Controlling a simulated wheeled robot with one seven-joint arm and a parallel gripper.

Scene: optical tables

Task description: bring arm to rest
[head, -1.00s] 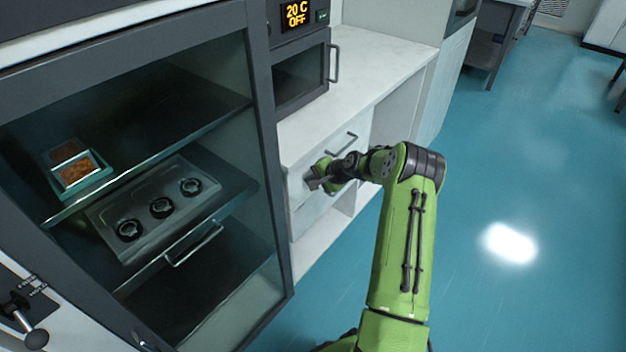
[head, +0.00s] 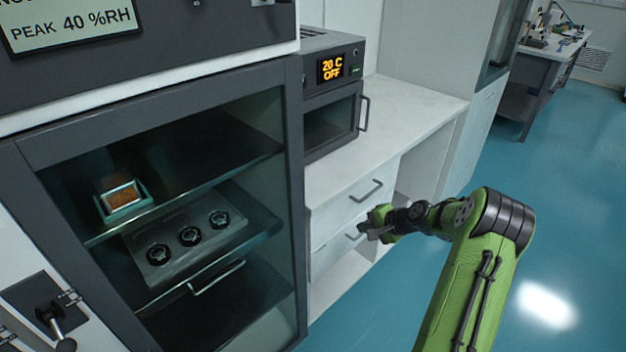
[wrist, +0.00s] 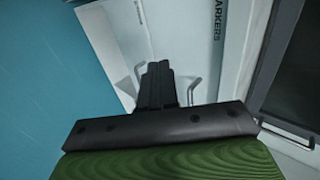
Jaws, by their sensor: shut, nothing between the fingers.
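My gripper (head: 372,226) is at the end of my green arm, in front of the white drawers under the counter. In the wrist view my gripper (wrist: 158,68) has its dark fingers together, with nothing between them. The upper drawer (head: 340,207) and the lower drawer (head: 328,254) both look closed. My gripper overlaps the drawer fronts in the head view; whether it touches them I cannot tell. In the wrist view a drawer handle (wrist: 194,90) shows beside the fingers.
A glass-fronted cabinet (head: 294,200) stands at the left, holding a small tray (head: 125,212) and a plate with three dark round parts. A small oven (head: 331,122) reading "20 C OFF" sits on the counter (head: 420,108). The blue floor (head: 580,190) at the right is clear.

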